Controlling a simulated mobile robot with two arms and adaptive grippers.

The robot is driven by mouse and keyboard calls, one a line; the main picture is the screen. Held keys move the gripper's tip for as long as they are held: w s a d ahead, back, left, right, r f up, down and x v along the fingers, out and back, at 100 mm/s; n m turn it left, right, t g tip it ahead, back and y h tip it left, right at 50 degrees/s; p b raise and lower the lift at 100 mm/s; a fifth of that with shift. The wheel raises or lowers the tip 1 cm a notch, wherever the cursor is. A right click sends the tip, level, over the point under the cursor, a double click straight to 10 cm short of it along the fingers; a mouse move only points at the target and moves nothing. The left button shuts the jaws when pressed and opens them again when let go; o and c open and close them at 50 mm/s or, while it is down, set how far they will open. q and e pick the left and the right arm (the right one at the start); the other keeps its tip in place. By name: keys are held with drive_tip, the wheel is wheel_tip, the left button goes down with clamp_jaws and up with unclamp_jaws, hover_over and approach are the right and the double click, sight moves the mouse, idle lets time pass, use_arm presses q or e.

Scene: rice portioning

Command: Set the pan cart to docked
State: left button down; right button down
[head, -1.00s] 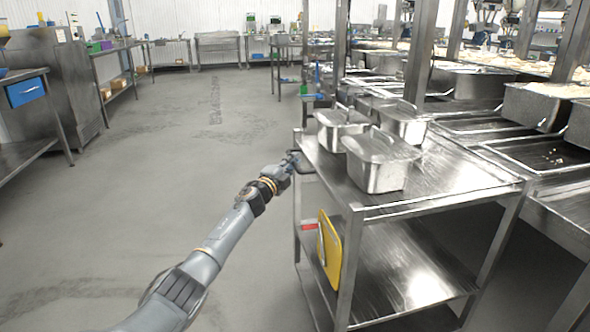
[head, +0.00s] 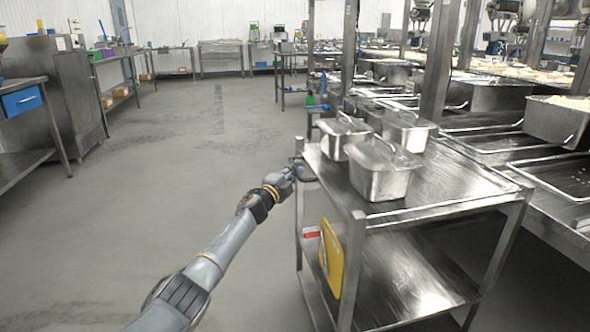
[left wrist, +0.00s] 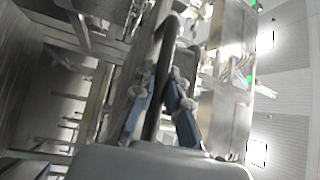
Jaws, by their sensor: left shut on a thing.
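The pan cart (head: 400,216) is a steel two-shelf cart, standing at the right in the head view beside the long steel line. Several lidded steel pans (head: 382,172) stand on its top shelf. My left gripper (head: 298,172) is at the cart's left side, shut on its dark handle. In the left wrist view the blue-grey fingers (left wrist: 165,105) close around the dark handle bar (left wrist: 158,75). My right gripper is not in view.
A yellow board (head: 331,258) and a red item (head: 312,232) hang on the cart's left side. The steel line with rice pans (head: 556,122) runs along the right. The grey floor (head: 150,215) at left is open. A bench with a blue drawer (head: 22,100) stands far left.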

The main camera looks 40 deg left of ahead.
use_arm(q)
drive_tip(key=shift+a+r, duration=0.25)
drive_tip(key=shift+r, duration=0.05)
drive_tip(key=c, duration=1.6)
unclamp_jaws()
drive_tip(key=shift+o, duration=1.3)
drive_tip(key=shift+w+f, duration=0.2)
drive_tip(key=shift+f, duration=0.05)
drive_tip(key=shift+s, duration=0.1)
drive_tip(key=s+d+f, duration=0.1)
drive_tip(key=s, duration=1)
drive_tip(key=shift+s+f, duration=0.3)
drive_tip(key=shift+s, duration=0.1)
